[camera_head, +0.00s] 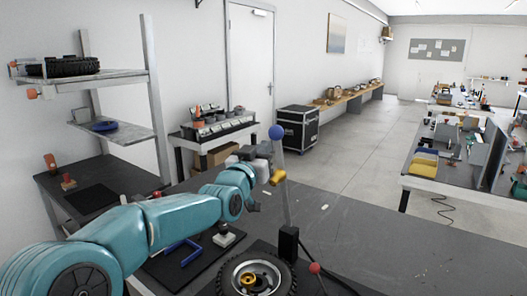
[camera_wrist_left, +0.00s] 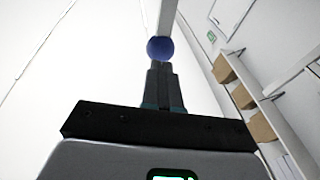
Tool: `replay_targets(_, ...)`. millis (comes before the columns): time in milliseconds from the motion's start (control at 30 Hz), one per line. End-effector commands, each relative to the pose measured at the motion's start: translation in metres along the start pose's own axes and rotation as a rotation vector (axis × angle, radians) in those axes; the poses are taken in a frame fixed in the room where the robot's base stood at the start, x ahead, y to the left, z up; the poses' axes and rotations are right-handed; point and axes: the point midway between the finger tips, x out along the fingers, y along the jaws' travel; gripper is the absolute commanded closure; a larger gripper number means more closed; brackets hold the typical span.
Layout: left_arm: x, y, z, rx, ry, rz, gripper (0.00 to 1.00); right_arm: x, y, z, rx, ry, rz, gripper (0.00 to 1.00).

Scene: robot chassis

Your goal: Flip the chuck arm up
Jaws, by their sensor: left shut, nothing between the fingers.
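The chuck arm (camera_head: 284,205) is a grey bar standing nearly upright, leaning slightly, behind the tyre-fitted wheel (camera_head: 233,268). It has a blue ball (camera_head: 276,132) at its top and a yellow piece (camera_head: 279,177) partway up. A black block (camera_head: 288,243) is near its foot. My left gripper (camera_head: 268,150) is close to the upper bar, just below the ball. In the left wrist view its fingers (camera_wrist_left: 163,75) are shut and empty, with the blue ball (camera_wrist_left: 160,48) just past the tips. I cannot tell whether they touch. My right gripper is out of view.
A red-balled rod (camera_head: 315,267) stands right of the wheel. A blue U-shaped handle (camera_head: 182,252) lies on a black mat at left. The dark tabletop (camera_head: 390,245) is clear to the right. Shelves (camera_head: 115,77) stand at left.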

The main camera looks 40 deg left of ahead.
Motion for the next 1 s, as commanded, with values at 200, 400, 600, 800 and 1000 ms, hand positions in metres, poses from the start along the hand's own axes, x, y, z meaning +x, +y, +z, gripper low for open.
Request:
replay_targets(200,-0.042,0.0,0.004,0.0,0.003,0.0,1.0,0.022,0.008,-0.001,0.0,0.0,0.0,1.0)
replay_targets(400,-0.076,0.0,0.006,0.0,0.001,0.0,1.0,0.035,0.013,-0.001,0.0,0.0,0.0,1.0)
replay_targets(600,-0.094,0.0,0.004,0.0,0.0,0.0,1.0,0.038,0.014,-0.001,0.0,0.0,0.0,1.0)
replay_targets(800,-0.097,0.0,0.004,0.0,-0.001,0.0,1.0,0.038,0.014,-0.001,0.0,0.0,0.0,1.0)
replay_targets(1000,-0.098,0.0,0.003,0.0,-0.001,0.0,1.0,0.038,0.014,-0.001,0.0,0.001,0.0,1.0)
